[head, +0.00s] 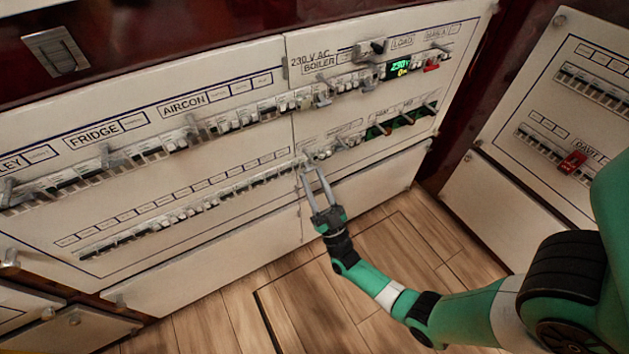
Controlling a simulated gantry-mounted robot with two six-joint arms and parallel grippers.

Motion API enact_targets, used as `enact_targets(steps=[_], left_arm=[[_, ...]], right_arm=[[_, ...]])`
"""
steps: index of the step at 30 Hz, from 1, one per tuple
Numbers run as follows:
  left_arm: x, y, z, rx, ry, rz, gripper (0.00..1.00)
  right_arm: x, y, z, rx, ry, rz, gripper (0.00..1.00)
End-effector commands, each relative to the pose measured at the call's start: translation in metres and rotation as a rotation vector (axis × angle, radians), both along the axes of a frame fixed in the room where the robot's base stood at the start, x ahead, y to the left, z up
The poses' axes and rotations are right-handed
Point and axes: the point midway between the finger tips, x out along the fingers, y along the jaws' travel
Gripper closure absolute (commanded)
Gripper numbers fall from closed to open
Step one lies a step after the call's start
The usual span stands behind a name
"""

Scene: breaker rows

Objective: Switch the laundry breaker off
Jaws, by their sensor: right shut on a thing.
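My right gripper (311,169) reaches up to the lower breaker row, close to the seam between the two cream panels. It is shut on a small breaker lever there, and its fingers partly hide that lever. The labels on this lower row are too small to read, so I cannot tell which breaker is the laundry one. The lower left row of small breakers (185,210) runs left from the gripper. My left gripper is not in view.
The upper row has larger levers under FRIDGE (94,137), AIRCON (184,104) and BOILER labels. Another panel with a red DAVIT switch (572,162) stands at right. Wooden floor (400,240) lies open below.

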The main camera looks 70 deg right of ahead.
Motion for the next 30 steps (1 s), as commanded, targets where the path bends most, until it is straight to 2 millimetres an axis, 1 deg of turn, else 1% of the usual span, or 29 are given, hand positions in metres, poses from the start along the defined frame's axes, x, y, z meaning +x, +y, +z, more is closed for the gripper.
enact_targets(steps=[1, 5, 6, 10, 18, 21, 25, 30], left_arm=[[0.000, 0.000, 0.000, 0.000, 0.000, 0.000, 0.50], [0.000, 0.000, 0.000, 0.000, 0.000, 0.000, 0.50], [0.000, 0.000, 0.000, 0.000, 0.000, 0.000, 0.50], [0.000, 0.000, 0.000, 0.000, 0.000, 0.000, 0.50], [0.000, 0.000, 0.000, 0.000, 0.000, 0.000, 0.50], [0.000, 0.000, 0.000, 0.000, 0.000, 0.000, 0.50], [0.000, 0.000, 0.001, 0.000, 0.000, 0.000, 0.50], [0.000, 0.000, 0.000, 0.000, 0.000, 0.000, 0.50]], right_arm=[[0.000, 0.000, -0.003, 0.005, 0.008, 0.000, 1.00], [0.000, -0.001, -0.003, 0.006, 0.008, -0.001, 1.00], [0.000, -0.001, -0.003, 0.005, 0.009, 0.000, 0.53], [0.000, 0.000, -0.002, 0.004, 0.007, -0.001, 0.30], [0.000, 0.000, -0.001, 0.003, 0.004, -0.001, 0.30], [-0.003, 0.003, -0.005, 0.003, 0.005, -0.001, 0.30], [-0.015, 0.012, -0.020, 0.004, 0.008, 0.001, 0.30], [-0.038, 0.032, -0.049, 0.005, 0.010, 0.001, 0.30]])
